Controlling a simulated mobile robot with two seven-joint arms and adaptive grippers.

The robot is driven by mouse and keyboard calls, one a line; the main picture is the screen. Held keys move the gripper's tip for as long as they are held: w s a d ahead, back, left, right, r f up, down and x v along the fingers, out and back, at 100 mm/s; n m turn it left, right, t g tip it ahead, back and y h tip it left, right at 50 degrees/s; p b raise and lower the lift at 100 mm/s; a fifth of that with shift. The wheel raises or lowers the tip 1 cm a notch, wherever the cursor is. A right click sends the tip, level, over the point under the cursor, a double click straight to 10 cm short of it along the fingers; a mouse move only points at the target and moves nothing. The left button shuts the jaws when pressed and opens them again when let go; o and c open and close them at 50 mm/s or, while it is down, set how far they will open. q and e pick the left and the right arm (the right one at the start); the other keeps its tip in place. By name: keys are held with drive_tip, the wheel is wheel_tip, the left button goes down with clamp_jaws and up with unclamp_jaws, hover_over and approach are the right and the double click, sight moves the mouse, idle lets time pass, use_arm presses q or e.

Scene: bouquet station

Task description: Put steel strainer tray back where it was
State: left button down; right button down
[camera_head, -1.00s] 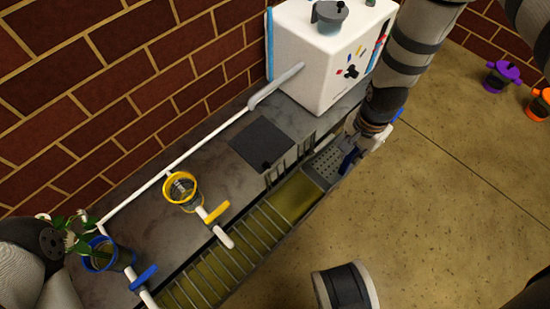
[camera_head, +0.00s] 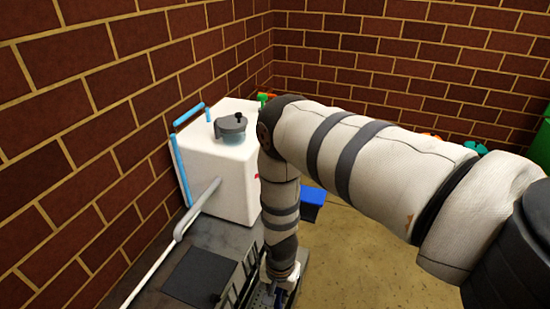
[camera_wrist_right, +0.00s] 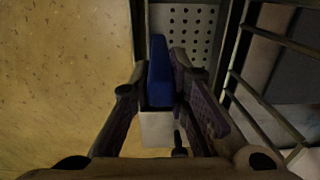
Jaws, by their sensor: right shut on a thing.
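The steel strainer tray (camera_wrist_right: 186,30) is a grey plate with rows of round holes and a blue handle (camera_wrist_right: 158,75). My right gripper (camera_wrist_right: 157,84) is shut on the blue handle in the right wrist view. The tray lies beside dark rack bars. In the head view, only a bit of the tray (camera_head: 262,298) shows at the bottom edge, and my right gripper (camera_head: 279,293) is mostly cut off there. Whether the tray rests fully in its place cannot be told. My left gripper is out of view.
A white machine (camera_head: 223,165) with a grey-lidded top stands against the brick wall. A dark square plate (camera_head: 200,276) lies on the grey counter (camera_head: 222,235). A blue object (camera_head: 313,196) is behind my right arm. Bare floor (camera_wrist_right: 60,80) lies left of the tray.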

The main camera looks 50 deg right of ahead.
wheel_tip(320, 180, down, 4)
drive_tip(key=shift+f+b, duration=0.15)
drive_tip(key=shift+b, duration=0.75)
drive_tip(key=shift+r, duration=0.2)
drive_tip(key=shift+f, duration=0.15)
drive_tip(key=c, duration=1.5)
unclamp_jaws()
drive_tip(key=shift+c, duration=0.2)
